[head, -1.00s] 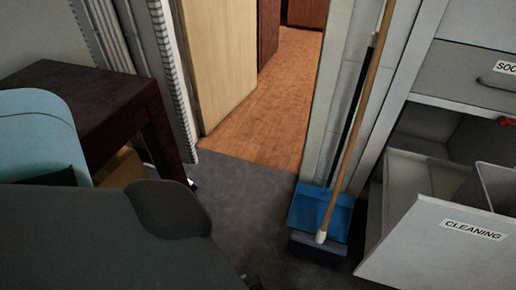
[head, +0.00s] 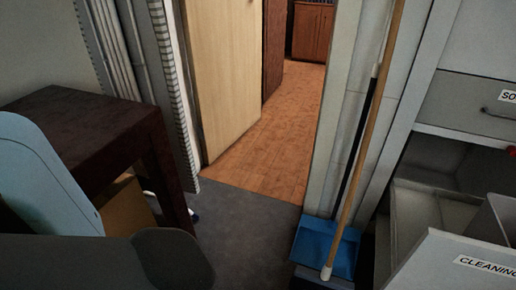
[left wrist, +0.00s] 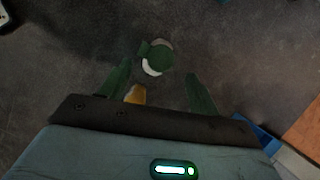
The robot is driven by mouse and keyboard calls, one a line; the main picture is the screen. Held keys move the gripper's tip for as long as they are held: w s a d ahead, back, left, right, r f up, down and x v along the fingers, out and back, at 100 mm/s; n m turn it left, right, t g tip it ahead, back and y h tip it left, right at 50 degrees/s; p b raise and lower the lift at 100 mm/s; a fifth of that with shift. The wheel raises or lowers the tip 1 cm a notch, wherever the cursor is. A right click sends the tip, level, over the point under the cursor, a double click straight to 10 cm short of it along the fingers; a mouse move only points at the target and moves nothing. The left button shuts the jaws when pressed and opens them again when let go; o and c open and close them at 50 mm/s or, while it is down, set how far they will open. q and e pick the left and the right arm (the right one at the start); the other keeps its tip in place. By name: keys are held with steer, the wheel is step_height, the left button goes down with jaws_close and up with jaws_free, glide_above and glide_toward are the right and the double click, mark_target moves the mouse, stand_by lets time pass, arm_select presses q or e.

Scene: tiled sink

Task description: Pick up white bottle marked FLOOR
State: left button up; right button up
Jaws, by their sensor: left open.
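A white object with a green top (left wrist: 157,58) shows from above in the left wrist view, over dark grey floor. It looks like a bottle, but no FLOOR label is readable. My left gripper (left wrist: 158,72) is open, with its two green fingers pointing toward this object. The object appears between and just beyond the fingertips; I cannot tell whether they touch it or how far below it is. My right gripper shows in no view.
A dark wooden table (head: 85,130) stands at left. A blue dustpan (head: 325,248) and broom (head: 368,130) lean by the doorway. An open drawer marked CLEANING (head: 440,270) juts out at right. A yellow-orange thing (left wrist: 136,94) shows by the left finger.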

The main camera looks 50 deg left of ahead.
arm_select(q)
steer(key=shift+s+a+f, duration=0.1)
steer(key=shift+s+f, duration=0.05)
steer(key=shift+f, duration=0.3)
steer(key=b+x, duration=0.3)
steer(key=x, duration=0.2)
steer(key=shift+r, duration=0.1)
steer(key=c, duration=1)
jaws_close()
